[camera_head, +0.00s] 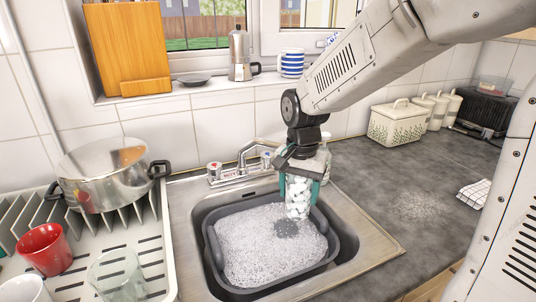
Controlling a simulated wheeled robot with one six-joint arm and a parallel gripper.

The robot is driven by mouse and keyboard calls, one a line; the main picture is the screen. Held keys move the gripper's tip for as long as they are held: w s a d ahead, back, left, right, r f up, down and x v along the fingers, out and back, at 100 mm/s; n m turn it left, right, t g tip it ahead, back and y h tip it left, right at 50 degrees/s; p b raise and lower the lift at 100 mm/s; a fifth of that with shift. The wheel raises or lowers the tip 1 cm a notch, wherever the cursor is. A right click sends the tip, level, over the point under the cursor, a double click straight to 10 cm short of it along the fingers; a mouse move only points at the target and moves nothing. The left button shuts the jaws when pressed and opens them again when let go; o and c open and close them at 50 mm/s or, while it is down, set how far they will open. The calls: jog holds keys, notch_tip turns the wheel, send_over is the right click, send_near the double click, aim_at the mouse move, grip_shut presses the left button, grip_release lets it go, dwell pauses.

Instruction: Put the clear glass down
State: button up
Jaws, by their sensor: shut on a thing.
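My gripper (300,180), with teal finger pads, is shut on a clear glass (298,206) marked with white patches that look like suds. The glass hangs roughly upright over the right part of the grey basin (213,248) in the sink. Its lower end is close to the foam (262,250); I cannot tell whether it touches. A dark patch shows in the foam just below it. The top of the glass is hidden by my gripper.
A drying rack (155,230) at left holds a steel pot (105,180), a red cup (45,248) and another clear glass (118,275). The faucet (235,168) stands behind the basin. The grey counter (385,215) at right has open room.

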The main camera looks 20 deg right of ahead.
dwell(0.3)
jog(key=s+d+r+m, duration=0.2)
jog(key=s+d+m, duration=0.15)
jog(key=d, duration=0.65)
jog(key=s+d+r+m, duration=0.1)
jog(key=s+d+m, duration=0.3)
jog(key=d, duration=0.6)
jog(key=s+d+f+m, duration=0.1)
jog(key=s+d, duration=0.2)
jog(key=s, duration=0.5)
jog(key=s+d, duration=0.2)
jog(key=s, duration=0.6)
jog(key=shift+w+d+f, duration=0.8)
jog(key=shift+w+d, duration=0.65)
jog(key=shift+w, duration=0.75)
jog(key=shift+w+d+f, duration=0.85)
jog(key=shift+w+d, duration=0.55)
jog(key=shift+w, duration=0.85)
jog(key=shift+w+d+f, duration=0.8)
jog(key=shift+w+d, duration=0.65)
jog(key=shift+w, duration=0.75)
jog(key=shift+f, duration=0.2)
jog(key=o, duration=1.1)
